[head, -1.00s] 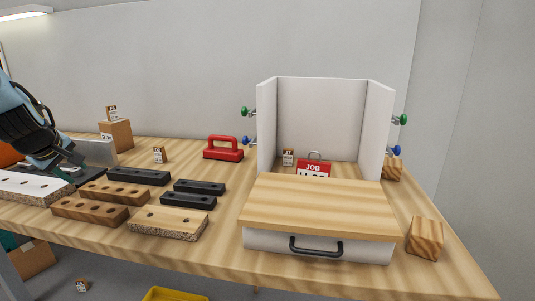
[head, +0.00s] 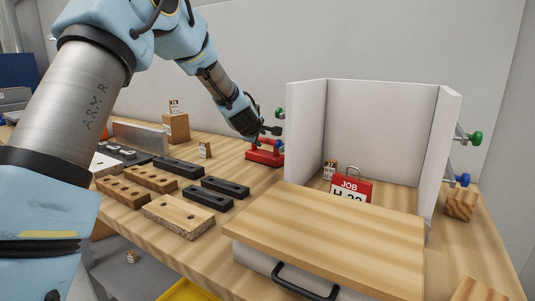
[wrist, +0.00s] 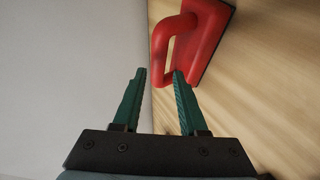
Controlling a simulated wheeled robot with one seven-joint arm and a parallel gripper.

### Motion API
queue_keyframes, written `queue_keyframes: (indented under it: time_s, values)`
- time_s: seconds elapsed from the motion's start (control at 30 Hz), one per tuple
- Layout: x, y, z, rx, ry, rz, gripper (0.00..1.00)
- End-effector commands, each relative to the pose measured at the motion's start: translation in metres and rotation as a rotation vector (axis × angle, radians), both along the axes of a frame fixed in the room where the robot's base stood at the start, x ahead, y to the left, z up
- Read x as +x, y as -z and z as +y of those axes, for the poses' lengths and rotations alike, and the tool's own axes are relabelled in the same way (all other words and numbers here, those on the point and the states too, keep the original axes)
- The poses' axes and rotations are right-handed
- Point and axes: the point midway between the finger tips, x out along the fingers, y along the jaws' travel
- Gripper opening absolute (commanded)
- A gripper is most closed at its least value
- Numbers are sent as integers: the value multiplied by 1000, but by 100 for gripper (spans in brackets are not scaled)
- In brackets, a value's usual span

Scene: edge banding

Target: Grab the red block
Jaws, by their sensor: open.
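The red block (head: 264,153) has a raised loop handle and a dark base. It stands on the wooden table, left of the white panelled box. In the wrist view the red block (wrist: 198,40) lies ahead of the fingertips, its handle nearest and a little to the right. My gripper (head: 270,130) is close to the handle in the head view and partly covers the block.
The white panelled box (head: 307,130) stands right of the block, with a red job tag (head: 350,188) inside. The wall is close behind. Dark drilled bars (head: 225,187) and wooden drilled pieces (head: 178,215) lie in front. A wooden block (head: 175,127) stands at the left.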

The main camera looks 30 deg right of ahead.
Motion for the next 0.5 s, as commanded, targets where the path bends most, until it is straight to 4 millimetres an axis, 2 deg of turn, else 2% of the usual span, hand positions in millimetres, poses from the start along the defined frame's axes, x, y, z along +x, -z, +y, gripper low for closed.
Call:
queue_keyframes:
  time_s: [0.17,0.5]
  values:
    - [7,4,-6,1,0,1,42]
    - [36,22,-29,1,0,0,42]
